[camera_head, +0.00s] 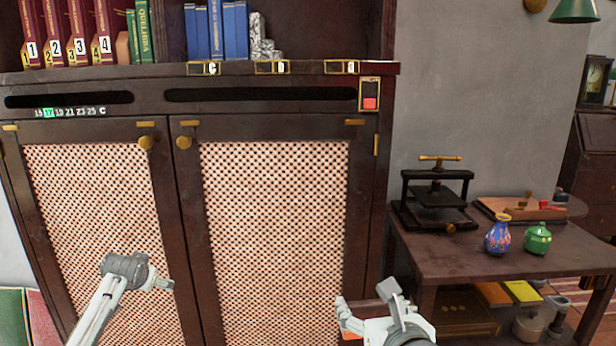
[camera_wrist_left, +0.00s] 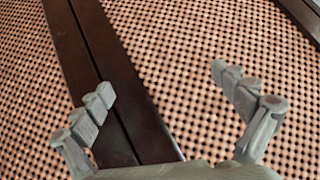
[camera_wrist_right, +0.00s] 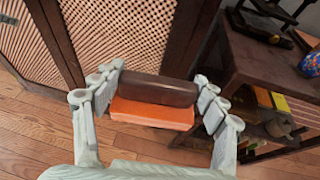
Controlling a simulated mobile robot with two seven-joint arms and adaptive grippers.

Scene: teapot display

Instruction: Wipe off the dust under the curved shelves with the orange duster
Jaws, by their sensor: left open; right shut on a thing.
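The orange duster (camera_wrist_right: 152,113) has a dark brown handle block on an orange pad. My right gripper (camera_wrist_right: 158,76) is shut on it, one finger on each side, in front of the cabinet's lower right in the head view (camera_head: 368,305). There the duster is mostly hidden by the gripper. My left gripper (camera_wrist_left: 163,80) is open and empty in front of the lattice doors; it also shows at the lower left of the head view (camera_head: 158,281). No curved shelves and no dust can be made out in these frames.
A dark cabinet (camera_head: 185,235) with lattice doors fills the left and middle. Books (camera_head: 215,30) stand on the shelf above. At right, a dark table (camera_head: 450,262) holds a press (camera_head: 437,195), a blue vase (camera_head: 498,238) and a green pot (camera_head: 537,240). Wooden floor (camera_wrist_right: 40,140) lies below.

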